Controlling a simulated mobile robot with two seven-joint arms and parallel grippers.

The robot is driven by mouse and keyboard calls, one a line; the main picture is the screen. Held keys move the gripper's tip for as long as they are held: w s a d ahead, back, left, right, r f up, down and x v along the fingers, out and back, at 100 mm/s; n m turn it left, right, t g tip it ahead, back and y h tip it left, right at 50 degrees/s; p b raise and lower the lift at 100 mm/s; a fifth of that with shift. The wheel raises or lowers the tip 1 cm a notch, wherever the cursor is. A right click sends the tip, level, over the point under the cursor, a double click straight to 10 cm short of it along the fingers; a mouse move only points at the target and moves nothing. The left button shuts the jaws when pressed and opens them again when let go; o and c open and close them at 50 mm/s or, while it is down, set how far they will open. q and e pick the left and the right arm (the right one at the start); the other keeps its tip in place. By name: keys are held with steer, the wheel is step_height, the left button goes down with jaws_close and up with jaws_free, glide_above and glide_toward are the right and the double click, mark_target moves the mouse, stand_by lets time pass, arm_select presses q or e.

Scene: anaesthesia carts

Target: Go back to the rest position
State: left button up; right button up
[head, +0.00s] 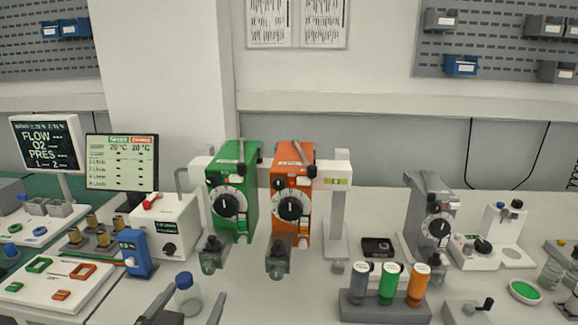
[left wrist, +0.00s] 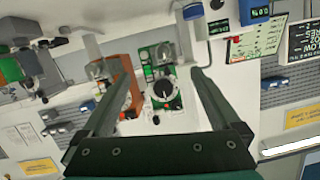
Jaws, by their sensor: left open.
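My left gripper (head: 197,291) shows at the bottom edge of the head view, left of the middle. Its two fingers are spread apart. In the left wrist view the left gripper (left wrist: 161,72) is also open, with nothing held between the fingers. The green vaporizer (left wrist: 162,88) shows beyond the fingers there, and the orange vaporizer (left wrist: 120,75) is partly hidden by one finger. In the head view a clear bottle with a blue cap (head: 187,297) shows between the fingers; I cannot tell how far it is from them. My right gripper is not in view.
The green (head: 232,190) and orange (head: 292,192) vaporizers stand mid-counter. A grey vaporizer (head: 432,212) stands to their right. Grey, green and orange capped bottles (head: 389,285) stand in a holder (head: 365,311) at front right. Monitors (head: 122,162) are at left. The front counter near the orange vaporizer is clear.

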arm_select(q)
steer(key=s+d+f+g, duration=0.2)
steer(key=s+f+g, duration=1)
steer(key=s+f, duration=0.9)
steer(key=f, duration=0.9)
steer(key=s+f, duration=0.2)
steer(key=f, duration=0.9)
steer(key=s+a+f+m+g, duration=0.1)
steer(key=s+a+f+g, duration=0.1)
steer(key=s+f, duration=0.9)
steer(key=shift+s+a+f+h, duration=0.3)
steer(key=shift+s+a+f, duration=0.1)
steer(key=shift+s, duration=1.4)
steer(key=shift+c, duration=0.4)
